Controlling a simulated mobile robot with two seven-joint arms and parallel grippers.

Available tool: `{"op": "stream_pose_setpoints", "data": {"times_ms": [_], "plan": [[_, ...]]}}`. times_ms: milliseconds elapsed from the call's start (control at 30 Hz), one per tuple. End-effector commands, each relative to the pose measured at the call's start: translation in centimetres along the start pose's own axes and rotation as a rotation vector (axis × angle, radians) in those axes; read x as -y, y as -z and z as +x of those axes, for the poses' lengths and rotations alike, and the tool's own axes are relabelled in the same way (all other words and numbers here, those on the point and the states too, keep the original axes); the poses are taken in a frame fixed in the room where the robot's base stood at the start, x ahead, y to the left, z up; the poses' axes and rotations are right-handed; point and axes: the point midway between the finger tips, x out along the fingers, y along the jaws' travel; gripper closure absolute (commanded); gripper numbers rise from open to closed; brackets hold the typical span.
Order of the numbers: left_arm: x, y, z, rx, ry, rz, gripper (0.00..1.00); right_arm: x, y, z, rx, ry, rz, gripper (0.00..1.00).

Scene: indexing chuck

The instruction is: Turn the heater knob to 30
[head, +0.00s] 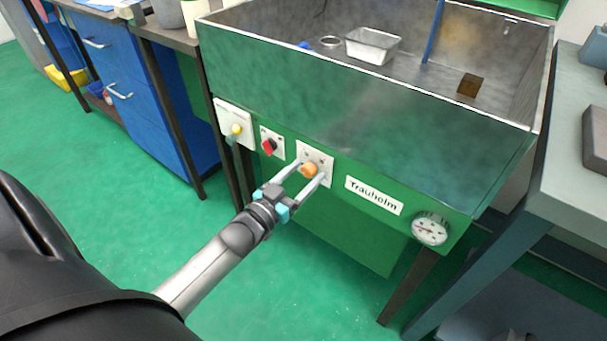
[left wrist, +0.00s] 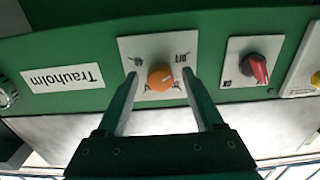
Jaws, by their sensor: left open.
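The heater knob is an orange round knob (head: 309,170) on a white square plate (head: 326,163) on the green front of the washing cabinet. It also shows in the left wrist view (left wrist: 160,77), where the picture is upside down and a pale pointer line and dial markings are visible, too small to read surely. My left gripper (head: 308,173) is open, with one finger on each side of the knob. Gaps show between fingers and knob in the left wrist view (left wrist: 160,92). I cannot tell how deep the fingertips reach. My right gripper is not in view.
A red switch (head: 269,146) and a white box with a yellow button (head: 236,129) sit left of the knob. A Trauholm label (head: 374,195) and a round gauge (head: 430,229) are to the right. The metal basin (head: 404,67) is above; green floor lies below.

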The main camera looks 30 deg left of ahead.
Motion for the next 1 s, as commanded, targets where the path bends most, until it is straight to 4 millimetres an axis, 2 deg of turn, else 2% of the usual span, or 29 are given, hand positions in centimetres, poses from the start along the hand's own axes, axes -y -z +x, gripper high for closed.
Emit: {"op": "stream_pose_setpoints", "data": {"times_ms": [67,633,1000], "plan": [[0.01,0.0,-0.01,0.0,0.0,0.0,0.35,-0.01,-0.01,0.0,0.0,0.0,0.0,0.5],[-0.02,-0.01,-0.05,0.0,0.0,-0.001,0.99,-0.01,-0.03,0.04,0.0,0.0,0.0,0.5],[-0.03,0.01,-0.05,0.0,0.0,0.016,1.0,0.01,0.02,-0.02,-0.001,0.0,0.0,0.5]]}}
